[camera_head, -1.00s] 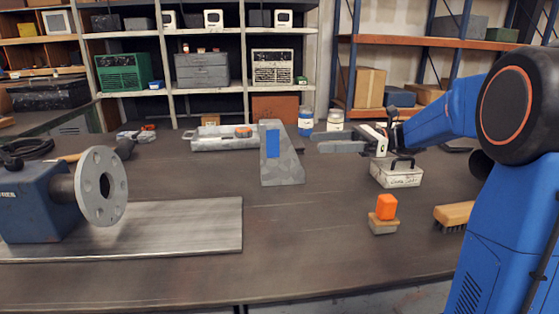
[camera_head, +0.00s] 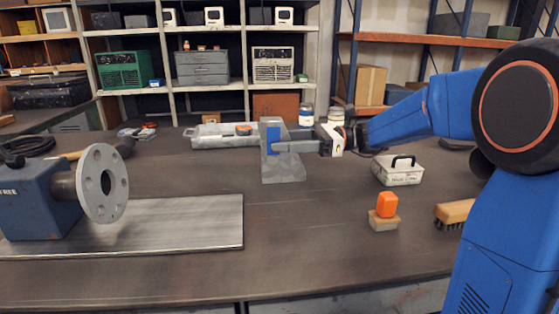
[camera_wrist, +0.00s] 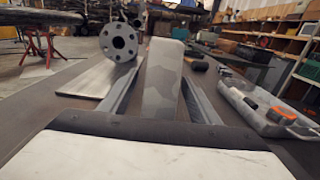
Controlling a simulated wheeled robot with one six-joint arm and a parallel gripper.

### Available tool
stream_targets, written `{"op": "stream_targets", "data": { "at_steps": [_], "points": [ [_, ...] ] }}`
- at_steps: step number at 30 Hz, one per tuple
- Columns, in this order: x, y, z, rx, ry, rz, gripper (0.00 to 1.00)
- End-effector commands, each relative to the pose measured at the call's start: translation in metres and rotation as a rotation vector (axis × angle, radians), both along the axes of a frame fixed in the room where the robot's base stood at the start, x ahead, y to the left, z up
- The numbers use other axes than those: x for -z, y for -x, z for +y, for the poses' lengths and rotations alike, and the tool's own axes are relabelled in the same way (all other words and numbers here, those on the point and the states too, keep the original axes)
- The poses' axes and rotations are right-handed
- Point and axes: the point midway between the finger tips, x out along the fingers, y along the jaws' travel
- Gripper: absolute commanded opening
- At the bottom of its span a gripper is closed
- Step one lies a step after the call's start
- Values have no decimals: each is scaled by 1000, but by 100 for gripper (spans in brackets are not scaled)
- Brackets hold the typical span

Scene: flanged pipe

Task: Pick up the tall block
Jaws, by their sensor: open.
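The tall block (camera_head: 284,170) is a grey, mottled piece that stands upright on the bench, with a sloped right side and a blue patch near its top. My gripper (camera_head: 284,146) comes level from the right, and its near finger crosses in front of the block's upper part. In the wrist view, the block (camera_wrist: 163,80) rises between the two fingers of my gripper (camera_wrist: 160,92), one on each side. The jaws are open. I cannot tell whether either finger touches it. Part of its upper face is hidden behind the near finger.
A blue machine with a flanged pipe (camera_head: 103,183) stands left on a metal plate (camera_head: 190,222). A grey tray (camera_head: 212,141) and jars (camera_head: 306,117) are behind the block. A white box (camera_head: 398,174), an orange piece (camera_head: 386,205) and a brush (camera_head: 455,213) lie right. Bench front is clear.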

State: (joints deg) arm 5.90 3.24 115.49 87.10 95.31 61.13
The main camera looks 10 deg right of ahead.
Motion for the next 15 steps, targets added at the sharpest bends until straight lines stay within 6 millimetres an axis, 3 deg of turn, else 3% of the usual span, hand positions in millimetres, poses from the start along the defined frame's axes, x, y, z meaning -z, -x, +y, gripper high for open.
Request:
{"op": "stream_targets", "data": {
  "at_steps": [9,15],
  "points": [
    [1,0,39,-3,0,0,56],
    [1,-1,47,-1,0,0,56]
  ]
}}
